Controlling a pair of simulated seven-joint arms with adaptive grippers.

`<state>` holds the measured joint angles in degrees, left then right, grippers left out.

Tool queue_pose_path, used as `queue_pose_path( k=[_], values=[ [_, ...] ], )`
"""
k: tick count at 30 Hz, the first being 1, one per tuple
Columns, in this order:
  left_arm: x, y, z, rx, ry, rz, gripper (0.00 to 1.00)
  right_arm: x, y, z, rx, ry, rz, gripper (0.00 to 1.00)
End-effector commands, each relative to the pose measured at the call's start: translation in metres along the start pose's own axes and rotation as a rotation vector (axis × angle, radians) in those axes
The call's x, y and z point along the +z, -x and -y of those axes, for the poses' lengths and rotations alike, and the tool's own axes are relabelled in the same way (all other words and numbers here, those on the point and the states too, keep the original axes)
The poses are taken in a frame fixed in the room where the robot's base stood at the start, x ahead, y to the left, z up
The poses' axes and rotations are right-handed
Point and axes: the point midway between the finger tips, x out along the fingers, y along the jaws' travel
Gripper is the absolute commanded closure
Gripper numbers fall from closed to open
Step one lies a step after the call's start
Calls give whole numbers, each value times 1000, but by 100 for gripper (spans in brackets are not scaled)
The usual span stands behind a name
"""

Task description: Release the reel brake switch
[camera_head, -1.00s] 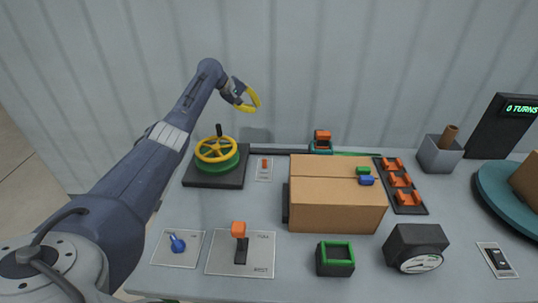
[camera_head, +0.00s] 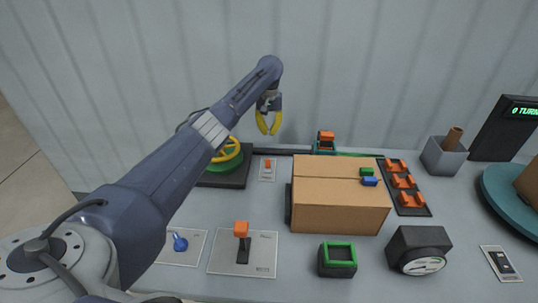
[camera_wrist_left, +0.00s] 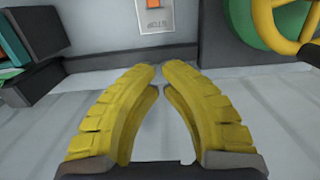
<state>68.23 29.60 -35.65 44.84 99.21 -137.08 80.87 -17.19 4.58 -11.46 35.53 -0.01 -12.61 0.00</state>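A small pale plate with an orange switch (camera_head: 267,165) lies at the back of the table, between the yellow-and-green handwheel (camera_head: 228,155) and the cardboard box. In the left wrist view, the orange switch (camera_wrist_left: 153,3) is cut off by the top edge, with blurred lettering below it. My left gripper (camera_head: 268,133) hangs above and behind this plate, pointing down, apart from it. Its yellow fingers (camera_wrist_left: 158,68) curve towards each other with a narrow gap at the tips and nothing between them. My left arm partly hides the handwheel. My right gripper is out of view.
The cardboard box (camera_head: 338,208) stands right of the switch. An orange-topped lever (camera_head: 241,240) and a blue switch (camera_head: 180,242) stand at the front left. A green-rimmed holder (camera_head: 338,262) and a gauge (camera_head: 420,252) are at the front. A corrugated wall closes the back.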

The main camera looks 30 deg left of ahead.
Motion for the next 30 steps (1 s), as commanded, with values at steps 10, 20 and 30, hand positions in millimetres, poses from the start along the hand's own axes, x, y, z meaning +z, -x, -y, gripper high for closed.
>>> queue_pose_path(
  k=[10, 20, 30],
  values=[
    [0, -2, 0, 1, 0, 1, 100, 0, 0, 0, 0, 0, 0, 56],
    [1, -42, 0, 1, 2, 3, 100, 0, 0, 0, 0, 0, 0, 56],
    [1, -96, 0, 1, 1, 3, 100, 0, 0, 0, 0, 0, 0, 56]
  ],
)
